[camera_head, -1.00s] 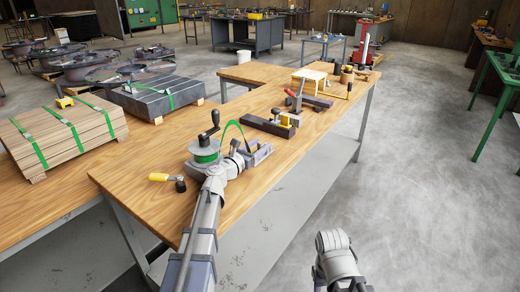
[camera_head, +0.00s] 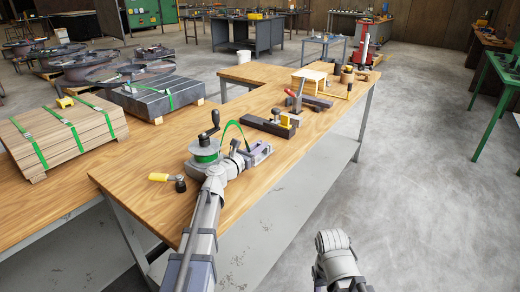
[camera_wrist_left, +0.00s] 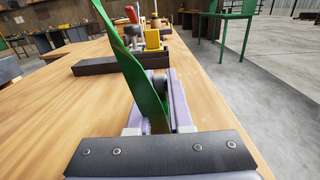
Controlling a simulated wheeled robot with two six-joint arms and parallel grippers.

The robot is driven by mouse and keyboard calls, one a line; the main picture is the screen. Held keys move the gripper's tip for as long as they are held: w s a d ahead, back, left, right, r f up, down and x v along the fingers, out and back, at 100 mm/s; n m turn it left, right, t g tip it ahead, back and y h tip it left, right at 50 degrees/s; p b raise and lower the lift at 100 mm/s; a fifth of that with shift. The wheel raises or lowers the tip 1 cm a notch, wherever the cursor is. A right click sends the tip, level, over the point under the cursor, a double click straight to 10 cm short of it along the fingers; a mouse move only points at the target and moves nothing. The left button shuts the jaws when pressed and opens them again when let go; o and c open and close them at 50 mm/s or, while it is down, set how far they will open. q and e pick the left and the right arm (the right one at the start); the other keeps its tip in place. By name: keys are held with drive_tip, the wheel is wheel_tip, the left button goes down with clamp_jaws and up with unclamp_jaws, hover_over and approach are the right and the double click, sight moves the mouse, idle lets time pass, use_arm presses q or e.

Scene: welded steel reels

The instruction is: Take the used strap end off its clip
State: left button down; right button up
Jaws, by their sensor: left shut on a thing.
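A green strap (camera_head: 226,127) arcs up from a grey-rimmed reel (camera_head: 205,150) with a black crank and comes down at my left gripper (camera_head: 260,151). In the left wrist view the strap (camera_wrist_left: 140,75) stands as a tall, tilted green band. Its lower end is between the pale purple-grey fingers of my left gripper (camera_wrist_left: 163,95), which are shut on it. I cannot make out the clip; the gripper and strap may cover it. Of my right arm, only a grey link shows at the bottom of the head view; its fingers are not in view.
A dark block fixture (camera_head: 268,126) with a yellow part stands behind the gripper. A wooden box (camera_head: 308,80) is farther back. The bench's right edge is close.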

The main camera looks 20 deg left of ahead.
sight(259, 143)
use_arm(q)
drive_tip(key=shift+r, duration=0.15)
wheel_tip(259, 143, up, 10)
drive_tip(key=p, duration=1)
